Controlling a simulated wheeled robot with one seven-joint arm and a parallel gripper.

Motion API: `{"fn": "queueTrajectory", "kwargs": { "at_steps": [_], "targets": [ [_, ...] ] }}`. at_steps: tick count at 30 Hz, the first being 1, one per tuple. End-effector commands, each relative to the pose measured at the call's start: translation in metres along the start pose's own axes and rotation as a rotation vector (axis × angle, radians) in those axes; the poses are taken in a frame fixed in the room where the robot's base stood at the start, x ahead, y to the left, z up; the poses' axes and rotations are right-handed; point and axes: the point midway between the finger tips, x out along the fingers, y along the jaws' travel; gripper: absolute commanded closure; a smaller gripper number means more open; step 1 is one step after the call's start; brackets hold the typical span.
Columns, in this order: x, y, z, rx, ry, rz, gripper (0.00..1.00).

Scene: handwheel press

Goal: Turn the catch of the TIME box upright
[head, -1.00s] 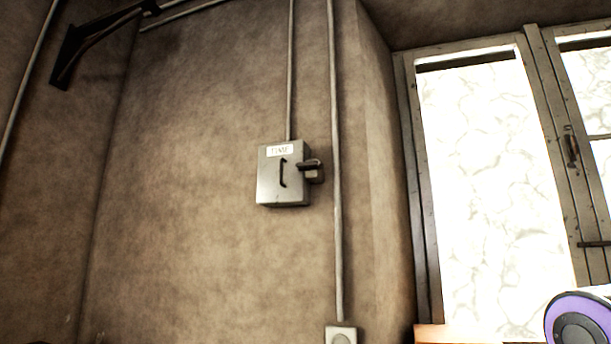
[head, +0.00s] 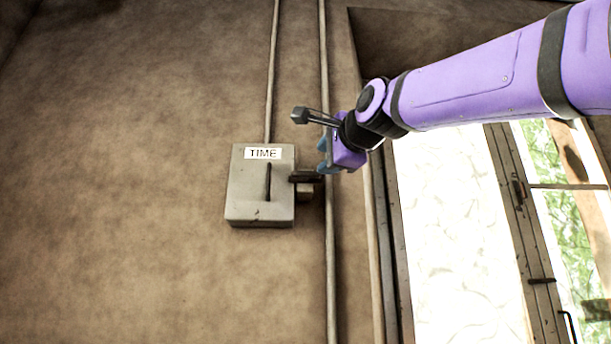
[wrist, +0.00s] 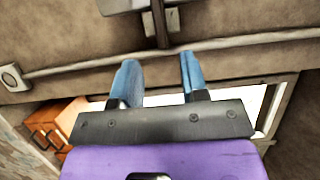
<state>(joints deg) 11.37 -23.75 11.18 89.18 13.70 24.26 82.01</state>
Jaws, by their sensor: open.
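In the wrist view the catch (wrist: 161,25) shows beyond the fingertips, with part of the box at the top edge. My gripper (head: 325,158) is just right of and slightly above the catch's outer end. Its blue fingers (wrist: 158,70) are open with nothing between them. They appear apart from the catch.
A vertical pipe (head: 331,270) runs down the wall right of the box, close to my gripper. A second pipe (head: 273,70) enters the box's top. A bright window (head: 450,230) is at the right. The wall left of the box is clear.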

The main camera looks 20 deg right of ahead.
Motion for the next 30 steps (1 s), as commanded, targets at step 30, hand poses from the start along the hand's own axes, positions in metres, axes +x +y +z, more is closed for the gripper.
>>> {"fn": "queueTrajectory", "kwargs": {
  "at_steps": [30],
  "targets": [
    [0.105, 0.001, 0.0, 0.0, 0.0, 0.001, 0.6]
  ]
}}
